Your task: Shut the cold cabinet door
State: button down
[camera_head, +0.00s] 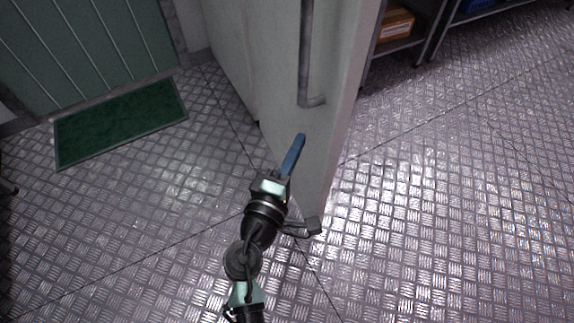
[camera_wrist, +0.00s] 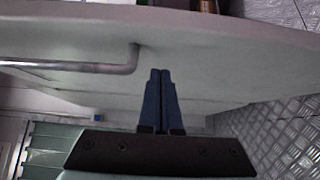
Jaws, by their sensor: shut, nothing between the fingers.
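The cold cabinet door (camera_head: 335,85) is a tall pale panel standing upright in the middle of the head view, with floor on both sides of its lower end. Its grey bar handle (camera_head: 304,50) runs down the face and bends in at the bottom. The door (camera_wrist: 230,45) fills much of the wrist view, with the handle (camera_wrist: 90,66) to the left of the fingers. My gripper (camera_head: 299,138) has its blue fingers together and empty, pointing at the door's face below the handle's lower end. I cannot tell whether the tips (camera_wrist: 160,73) touch the door. The cabinet's inside is hidden.
A green mat (camera_head: 120,120) lies at left before a green panelled door (camera_head: 85,40). Metal shelving with a cardboard box (camera_head: 394,24) and a blue crate (camera_head: 475,5) stands at back right. The patterned metal floor (camera_head: 450,200) is clear at right.

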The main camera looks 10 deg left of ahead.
aim_at(325, 121)
jog(key=w+d, duration=0.3)
jog(key=shift+w+d, duration=0.15)
jog(key=shift+d, duration=0.25)
